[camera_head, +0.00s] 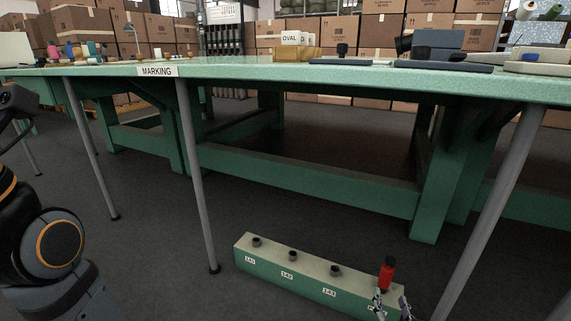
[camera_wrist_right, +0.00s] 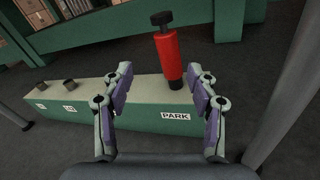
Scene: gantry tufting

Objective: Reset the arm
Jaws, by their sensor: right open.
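My right gripper (camera_head: 391,303) is at the bottom right of the head view, at the right end of a low green block with labelled sockets (camera_head: 310,272). In the right wrist view its fingers (camera_wrist_right: 160,95) are spread apart with nothing between the tips. A red cylindrical tool with a black knob (camera_wrist_right: 167,55) stands in the block above the PARK label, just beyond the fingers. The tool also shows in the head view (camera_head: 387,274). My left arm shows at the left edge of the head view, but its gripper is out of the picture.
A green table (camera_head: 300,75) with a MARKING label stands over the block, on slim grey legs (camera_head: 195,180). One grey leg is close on the right of the gripper. The block's other sockets look empty. Green beams and stacked cartons (camera_head: 380,40) are behind.

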